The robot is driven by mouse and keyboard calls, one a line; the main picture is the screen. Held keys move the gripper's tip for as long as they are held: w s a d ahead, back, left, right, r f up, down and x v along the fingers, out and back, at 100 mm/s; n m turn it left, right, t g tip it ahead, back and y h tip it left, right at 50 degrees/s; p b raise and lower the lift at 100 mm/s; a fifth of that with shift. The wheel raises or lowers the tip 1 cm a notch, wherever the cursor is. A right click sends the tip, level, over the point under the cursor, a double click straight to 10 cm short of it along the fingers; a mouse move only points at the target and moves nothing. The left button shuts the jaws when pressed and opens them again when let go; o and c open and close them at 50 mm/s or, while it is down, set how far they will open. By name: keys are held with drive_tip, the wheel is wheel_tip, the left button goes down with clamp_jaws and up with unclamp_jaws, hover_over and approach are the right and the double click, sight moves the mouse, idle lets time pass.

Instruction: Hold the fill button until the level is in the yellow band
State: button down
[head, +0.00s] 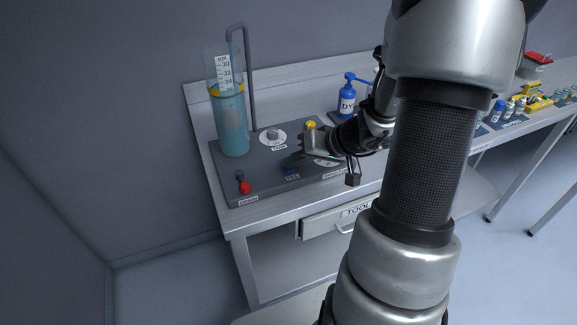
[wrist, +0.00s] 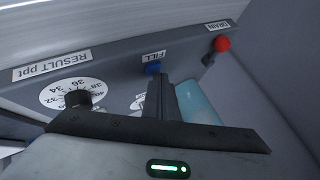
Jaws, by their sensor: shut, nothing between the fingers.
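The blue fill button (head: 290,170) sits near the front edge of the grey panel, behind its FILL label; it also shows in the wrist view (wrist: 152,68). My gripper (head: 291,161) is shut and empty, its fingertips right at the button. In the wrist view the shut fingers (wrist: 160,88) end beside the button; I cannot tell whether they touch or press it. A clear cylinder (head: 234,135) of blue liquid stands at the panel's back left. A yellow band (head: 214,93) circles it near the liquid's top; the exact level against the band is too small to tell.
A red drain knob (head: 245,187) is left of the button. A white dial (head: 273,136) and a bent pipe (head: 250,75) stand behind it. A RESULT ppt dial (wrist: 75,95) lies on the other side. A blue pump bottle (head: 347,98) stands beyond the panel.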

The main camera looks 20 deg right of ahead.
sight(293, 170)
idle(0.7)
drive_tip(key=shift+r, duration=0.95)
wheel_tip(293, 170, up, 5)
drive_tip(key=p, duration=0.2)
drive_tip(key=shift+p, duration=0.4)
